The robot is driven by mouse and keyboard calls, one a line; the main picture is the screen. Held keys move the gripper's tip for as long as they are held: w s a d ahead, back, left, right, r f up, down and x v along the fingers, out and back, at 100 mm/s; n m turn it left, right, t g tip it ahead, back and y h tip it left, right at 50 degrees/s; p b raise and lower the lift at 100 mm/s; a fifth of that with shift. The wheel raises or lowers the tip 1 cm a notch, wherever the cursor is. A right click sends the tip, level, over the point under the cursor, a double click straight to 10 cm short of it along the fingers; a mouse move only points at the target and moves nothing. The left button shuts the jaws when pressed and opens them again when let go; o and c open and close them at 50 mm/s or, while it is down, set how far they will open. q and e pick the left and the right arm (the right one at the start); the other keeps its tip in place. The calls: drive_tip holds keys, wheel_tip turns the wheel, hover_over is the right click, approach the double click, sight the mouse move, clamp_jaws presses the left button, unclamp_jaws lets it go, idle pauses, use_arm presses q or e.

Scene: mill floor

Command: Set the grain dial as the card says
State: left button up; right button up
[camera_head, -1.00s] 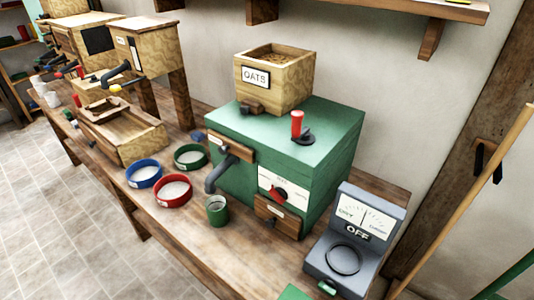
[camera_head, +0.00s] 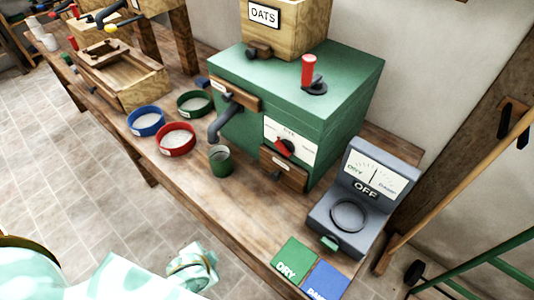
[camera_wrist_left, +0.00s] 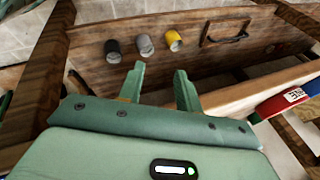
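The grain dial (camera_head: 285,147) is a red and black knob on a white plate on the front of the green mill (camera_head: 300,80); its lettering and exact setting are too small to read. A green card or pad marked DRY (camera_head: 292,262) and a blue one beside it, apparently marked DAMP (camera_head: 326,282), lie at the bench's near end. I cannot tell which card sets the dial. Part of my left arm shows at the bottom left, well apart from the dial. In the left wrist view my left gripper (camera_wrist_left: 159,95) is open and empty. My right gripper is out of view.
An OATS hopper (camera_head: 285,28) and a red-handled lever (camera_head: 309,72) top the mill. A grey DRY/DAMP meter (camera_head: 362,200) reading OFF stands right of it. A green cup (camera_head: 221,162), blue (camera_head: 146,121), red (camera_head: 176,139) and green (camera_head: 194,104) rimmed sieves stand left.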

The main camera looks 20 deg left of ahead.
use_arm(q)
drive_tip(key=w+r+n+t, duration=0.1)
drive_tip(key=w+r+t, duration=0.3)
drive_tip(key=r, duration=0.8)
drive_tip(key=n+t+h, duration=0.8)
drive_tip(key=n, duration=0.6)
approach(280, 151)
drive_tip(key=b+x, duration=0.3)
drive_tip(key=x, duration=0.5)
drive_tip(key=shift+w+d, duration=0.15)
drive_tip(key=shift+w, duration=0.1)
drive_tip(key=shift+r, duration=0.1)
clamp_jaws()
